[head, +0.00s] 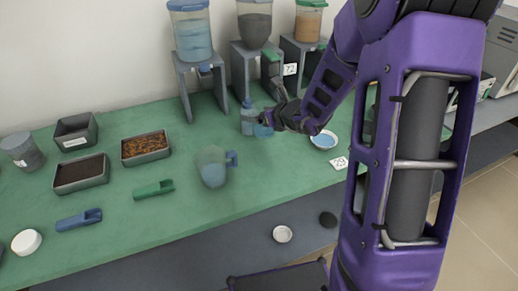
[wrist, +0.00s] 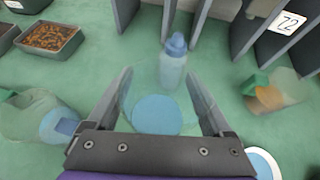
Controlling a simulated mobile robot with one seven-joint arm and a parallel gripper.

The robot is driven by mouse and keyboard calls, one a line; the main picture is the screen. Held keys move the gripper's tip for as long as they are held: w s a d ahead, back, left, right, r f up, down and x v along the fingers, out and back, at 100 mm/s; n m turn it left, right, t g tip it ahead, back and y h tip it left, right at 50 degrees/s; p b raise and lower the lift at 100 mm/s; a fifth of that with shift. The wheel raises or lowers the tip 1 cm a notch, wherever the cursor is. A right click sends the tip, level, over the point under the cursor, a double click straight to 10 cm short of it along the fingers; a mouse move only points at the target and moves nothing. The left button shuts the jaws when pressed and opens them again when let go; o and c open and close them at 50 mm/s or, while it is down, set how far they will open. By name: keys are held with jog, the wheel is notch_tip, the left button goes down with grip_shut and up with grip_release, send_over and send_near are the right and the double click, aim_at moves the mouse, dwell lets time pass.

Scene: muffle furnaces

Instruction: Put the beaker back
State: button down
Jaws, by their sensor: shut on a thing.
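My gripper (wrist: 158,78) is shut on a clear beaker (wrist: 157,116) with blue contents, which sits between the two fingers in the wrist view. In the head view my gripper (head: 268,122) is over the green bench, just right of a blue-capped bottle (head: 248,116). The held beaker is mostly hidden by the gripper there. The bottle stands just beyond the beaker in the wrist view (wrist: 172,65). I cannot tell whether the beaker touches the bench. Another clear vessel with a blue handle (head: 212,168) stands nearer the bench's front edge.
Dispensers on grey stands (head: 192,45) line the back, one stand labelled 72 (wrist: 288,22). A white dish with blue contents (head: 324,140) lies right of the gripper. Trays (head: 147,149) and scoops (head: 153,190) lie left. An orange-filled vessel (wrist: 272,97) is at right.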

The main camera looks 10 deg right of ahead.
notch_tip(320, 180, down, 8)
jog(key=shift+f+b, duration=0.2)
jog(key=shift+b, duration=0.6)
jog(key=shift+f, duration=0.1)
grip_release()
jog(key=shift+f, duration=0.1)
jog(key=shift+r, duration=0.3)
jog(key=p+v, duration=0.1)
jog(key=v, duration=1.1)
jog(key=shift+p, duration=0.35)
jog(key=shift+w, duration=0.1)
